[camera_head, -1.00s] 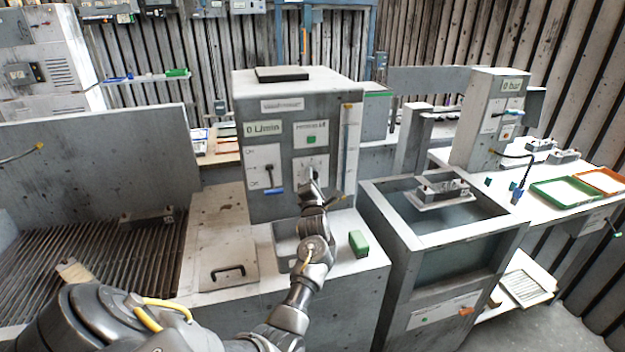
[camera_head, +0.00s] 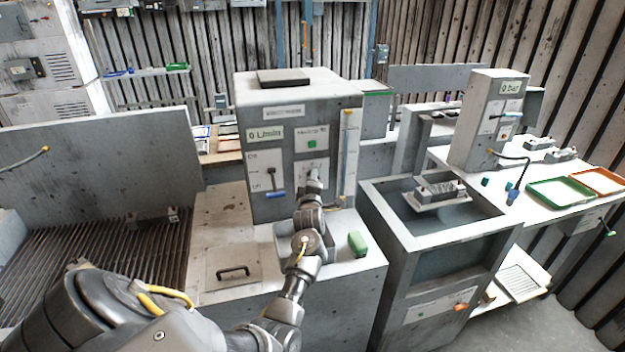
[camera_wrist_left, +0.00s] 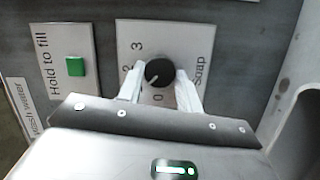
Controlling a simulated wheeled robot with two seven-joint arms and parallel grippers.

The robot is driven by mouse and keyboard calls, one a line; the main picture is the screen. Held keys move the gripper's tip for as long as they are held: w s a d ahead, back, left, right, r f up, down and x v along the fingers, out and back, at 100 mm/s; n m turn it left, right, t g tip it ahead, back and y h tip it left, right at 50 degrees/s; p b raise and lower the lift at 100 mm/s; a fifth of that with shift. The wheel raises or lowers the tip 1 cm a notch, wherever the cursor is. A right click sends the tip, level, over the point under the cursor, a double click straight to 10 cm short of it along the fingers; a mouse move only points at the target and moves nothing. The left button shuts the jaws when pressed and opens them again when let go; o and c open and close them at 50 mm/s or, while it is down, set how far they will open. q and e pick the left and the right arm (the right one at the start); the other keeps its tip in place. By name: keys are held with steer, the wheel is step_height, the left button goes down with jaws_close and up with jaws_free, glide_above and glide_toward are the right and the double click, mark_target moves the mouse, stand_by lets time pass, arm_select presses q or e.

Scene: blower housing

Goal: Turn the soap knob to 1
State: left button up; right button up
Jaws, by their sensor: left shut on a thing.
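The soap knob (camera_wrist_left: 160,72) is a round black knob on a pale plate marked "Soap" (camera_wrist_left: 201,68) in the left wrist view. My left gripper (camera_wrist_left: 158,82) is shut on it, with one pale finger on each side. A light mark on the knob points to the lower left, between the visible 0 and 2. The left finger covers the plate there, and I cannot read a 1. In the head view my left gripper (camera_head: 313,184) reaches the front of the grey cabinet (camera_head: 290,97) and hides most of the knob. My right gripper is not in view.
A green button (camera_wrist_left: 75,66) marked "Hold to fill" is beside the soap plate. A blue-handled lever (camera_head: 274,192) is left of my gripper. The cabinet display (camera_head: 265,133) reads 0 L/min. A green block (camera_head: 357,244) lies on the counter below, near my forearm.

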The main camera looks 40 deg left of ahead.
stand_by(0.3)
arm_select(q)
steer(key=o, duration=1)
steer(key=shift+b+v, duration=1.45)
steer(key=shift+v, duration=4)
